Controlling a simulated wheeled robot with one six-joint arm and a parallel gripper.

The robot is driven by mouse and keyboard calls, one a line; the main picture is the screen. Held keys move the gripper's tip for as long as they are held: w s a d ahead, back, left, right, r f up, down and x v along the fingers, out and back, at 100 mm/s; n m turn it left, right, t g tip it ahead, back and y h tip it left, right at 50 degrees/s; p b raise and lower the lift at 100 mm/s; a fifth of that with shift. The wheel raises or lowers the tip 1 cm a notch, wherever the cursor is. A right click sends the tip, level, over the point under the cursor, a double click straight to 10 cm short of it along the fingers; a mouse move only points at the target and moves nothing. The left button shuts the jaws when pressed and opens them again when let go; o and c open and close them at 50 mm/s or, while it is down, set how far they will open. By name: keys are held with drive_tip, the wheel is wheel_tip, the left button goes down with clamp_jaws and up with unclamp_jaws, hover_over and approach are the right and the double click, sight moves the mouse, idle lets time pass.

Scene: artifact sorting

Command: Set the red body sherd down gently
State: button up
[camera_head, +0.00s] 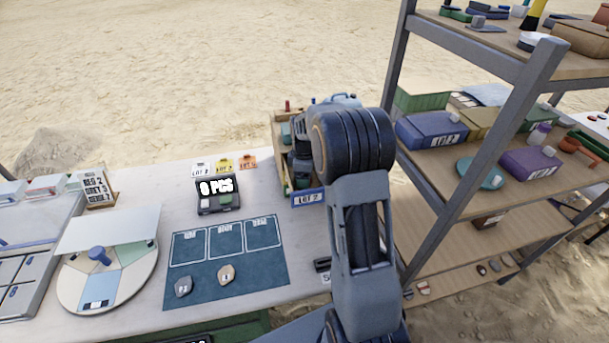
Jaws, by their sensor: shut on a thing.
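My gripper (300,178) is partly in view behind my arm's big joint. It points down into a wooden crate (280,157) with a blue label reading LOT 2, at the table's right end. It is shut, and its fingertips are largely hidden. The red body sherd cannot be made out; the thing in the jaws is hidden by the gripper and crate. I cannot tell whether it touches the crate floor. A grey sherd (183,287) and a tan sherd (226,273) lie on the blue mat (258,281).
A round sorting wheel (140,270) and a notice card (96,188) are at left. A loaded metal shelf (470,150) stands close on the right.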

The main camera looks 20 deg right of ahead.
drive_tip(key=o, duration=1)
